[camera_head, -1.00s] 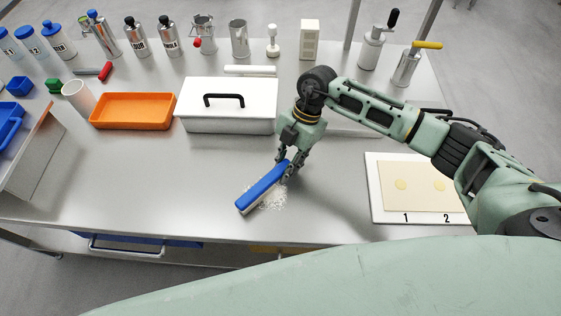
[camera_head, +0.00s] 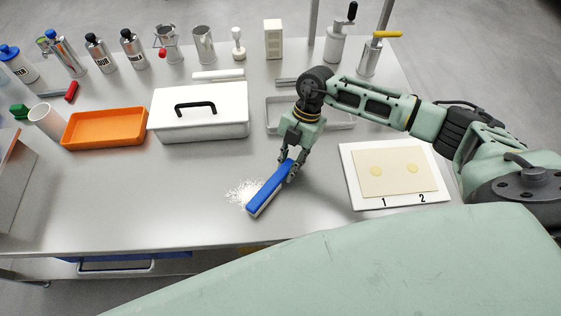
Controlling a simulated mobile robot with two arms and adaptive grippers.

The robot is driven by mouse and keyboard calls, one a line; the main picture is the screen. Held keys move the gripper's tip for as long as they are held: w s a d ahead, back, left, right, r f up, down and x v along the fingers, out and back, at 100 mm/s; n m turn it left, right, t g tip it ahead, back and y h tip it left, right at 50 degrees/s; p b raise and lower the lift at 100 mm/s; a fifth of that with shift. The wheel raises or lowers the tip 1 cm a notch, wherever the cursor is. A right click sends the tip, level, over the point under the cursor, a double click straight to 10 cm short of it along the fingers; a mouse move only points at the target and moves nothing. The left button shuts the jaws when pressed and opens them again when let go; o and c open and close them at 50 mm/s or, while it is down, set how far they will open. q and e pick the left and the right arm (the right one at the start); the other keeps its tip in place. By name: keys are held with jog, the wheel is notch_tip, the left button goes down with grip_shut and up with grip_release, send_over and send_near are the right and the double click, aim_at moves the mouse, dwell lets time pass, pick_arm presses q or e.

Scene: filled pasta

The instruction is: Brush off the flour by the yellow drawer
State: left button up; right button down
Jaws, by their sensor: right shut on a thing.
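My right gripper (camera_head: 290,168) is shut on the blue brush (camera_head: 268,190) near its upper end. The brush is tilted, with its pale bristles down at the steel table top. A patch of white flour (camera_head: 242,193) lies on the table just left of the brush, close against it. The yellow drawer is not clearly visible below the front edge. My left gripper is not in view.
A white box with a black handle (camera_head: 200,128) and an orange tray (camera_head: 75,140) stand behind the flour. A white board (camera_head: 350,190) with a dough sheet lies to the right. A blue drawer (camera_head: 95,268) shows below the table. The table around the flour is clear.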

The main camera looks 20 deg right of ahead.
jog(key=shift+d, duration=0.25)
jog(key=shift+w+d+b, duration=0.1)
jog(key=shift+w+b, duration=0.2)
jog(key=shift+w, duration=0.35)
jog(key=shift+w+a, duration=0.15)
jog(key=shift+a, duration=0.5)
jog(key=shift+w+a+r, duration=0.1)
jog(key=shift+w+a, duration=0.1)
jog(key=shift+a, duration=0.35)
jog(key=shift+w+a, duration=0.2)
jog(key=shift+a, duration=0.3)
jog(key=shift+w+a, duration=0.25)
jog(key=shift+a, duration=0.7)
jog(key=shift+w+a, duration=0.25)
jog(key=shift+a, duration=0.7)
